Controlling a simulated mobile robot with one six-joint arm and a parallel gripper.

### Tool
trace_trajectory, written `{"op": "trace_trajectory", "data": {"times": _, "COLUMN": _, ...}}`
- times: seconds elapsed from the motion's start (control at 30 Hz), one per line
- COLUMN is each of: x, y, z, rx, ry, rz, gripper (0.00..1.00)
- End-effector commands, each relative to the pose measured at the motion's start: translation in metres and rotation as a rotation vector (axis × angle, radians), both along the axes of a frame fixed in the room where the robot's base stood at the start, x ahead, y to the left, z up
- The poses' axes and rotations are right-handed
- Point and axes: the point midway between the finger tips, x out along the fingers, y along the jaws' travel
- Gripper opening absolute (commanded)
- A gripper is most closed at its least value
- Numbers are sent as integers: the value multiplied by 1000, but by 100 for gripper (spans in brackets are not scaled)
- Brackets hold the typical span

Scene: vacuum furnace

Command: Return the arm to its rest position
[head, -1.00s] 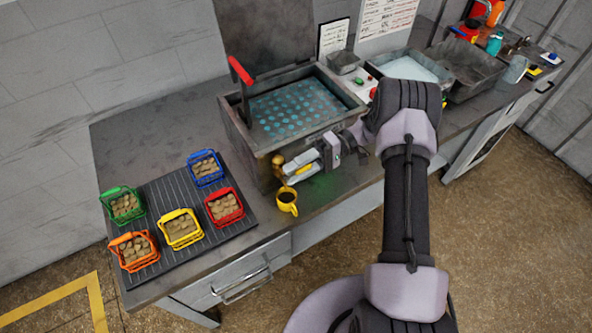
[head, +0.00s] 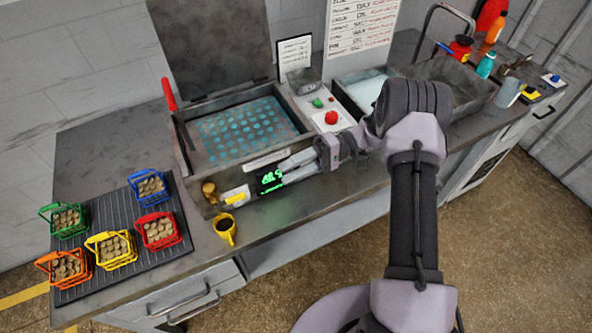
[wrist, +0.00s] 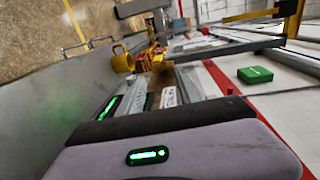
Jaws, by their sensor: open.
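In the head view my gripper (head: 280,172) is open and empty, in front of the furnace's front face. Its two grey fingers point left, beside the green-lit display (head: 270,181). Whether they touch the front cannot be told. My arm reaches forward over the bench's front edge from the lower right. The furnace (head: 186,158) has its lid (head: 210,45) raised, showing a floor of blue dots. A red-tipped lever (head: 169,94) stands at its left side. In the wrist view the furnace front runs close along my gripper, with the green display (wrist: 107,108) at left.
A yellow mug (head: 225,229) stands near the bench's front edge, left of my gripper. Several coloured wire baskets of brown pieces, including a red one (head: 159,230), stand on a dark ribbed mat (head: 173,190). A red button (head: 331,118) and basins (head: 470,104) lie right.

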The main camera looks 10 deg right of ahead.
Motion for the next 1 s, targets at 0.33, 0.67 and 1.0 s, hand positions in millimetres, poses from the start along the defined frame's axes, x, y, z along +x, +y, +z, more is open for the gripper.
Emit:
{"op": "trace_trajectory", "data": {"times": 0.33, "x": 0, "y": 0, "z": 0, "rx": 0, "ry": 0, "rz": 0, "gripper": 42}}
{"op": "trace_trajectory", "data": {"times": 0.67, "x": -40, "y": 7, "z": 57, "rx": -394, "ry": 1, "rz": 67, "gripper": 42}}
{"op": "trace_trajectory", "data": {"times": 1.0, "x": -166, "y": -19, "z": 106, "rx": -1109, "ry": -170, "rz": -444, "gripper": 42}}
